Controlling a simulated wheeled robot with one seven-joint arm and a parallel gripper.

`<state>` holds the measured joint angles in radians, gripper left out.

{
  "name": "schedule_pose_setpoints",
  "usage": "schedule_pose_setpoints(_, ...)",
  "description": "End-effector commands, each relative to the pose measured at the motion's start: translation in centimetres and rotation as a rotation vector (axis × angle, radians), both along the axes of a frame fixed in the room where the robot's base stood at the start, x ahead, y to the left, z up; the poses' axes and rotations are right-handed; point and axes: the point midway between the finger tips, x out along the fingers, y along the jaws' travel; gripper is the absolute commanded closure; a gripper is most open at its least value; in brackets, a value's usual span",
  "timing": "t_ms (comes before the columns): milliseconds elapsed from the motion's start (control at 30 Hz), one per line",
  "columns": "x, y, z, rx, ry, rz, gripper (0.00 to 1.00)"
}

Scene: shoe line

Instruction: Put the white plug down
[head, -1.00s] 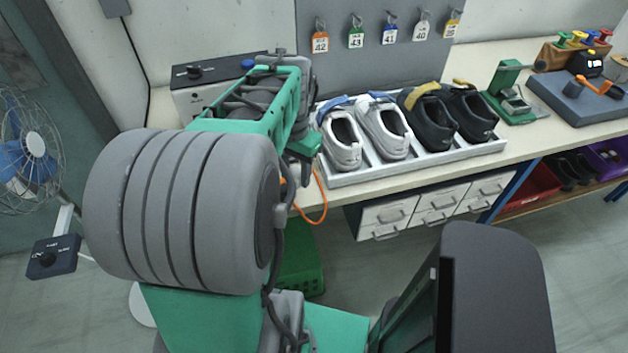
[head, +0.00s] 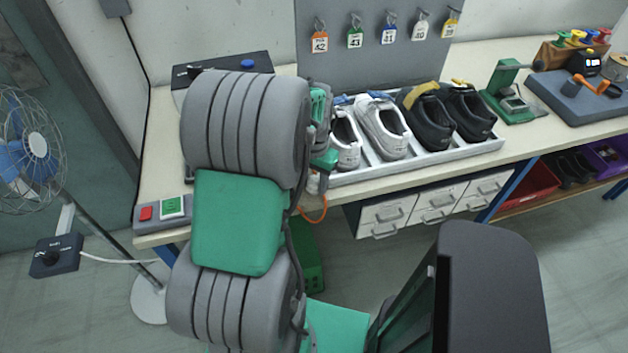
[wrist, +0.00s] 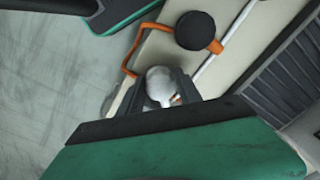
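The white plug (wrist: 160,84) is between the two dark fingers of my gripper (wrist: 166,92) in the wrist view. The fingers lie against its sides, and its lower part is hidden by the gripper body. In the head view my arm hides most of the gripper.
A white tray (head: 420,158) with white and black shoes stands right of my arm. A control box with red and green buttons (head: 162,210) sits at the table's left front corner. A grey box with a blue knob (head: 222,68) is behind my arm. A fan stands left.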

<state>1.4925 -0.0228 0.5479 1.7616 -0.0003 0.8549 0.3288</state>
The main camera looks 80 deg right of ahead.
Motion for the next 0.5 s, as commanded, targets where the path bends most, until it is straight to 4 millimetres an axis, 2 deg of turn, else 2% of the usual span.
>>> schedule_pose_setpoints(33, 0.00, 0.02, 0.01, 0.000, 0.000, 0.000, 0.54)
schedule_pose_setpoints(233, 0.00, 0.03, 0.02, 0.001, 0.000, 0.000, 0.38)
schedule_pose_setpoints(500, 0.00, 0.01, 0.35, 0.000, 0.000, 0.000, 0.38)
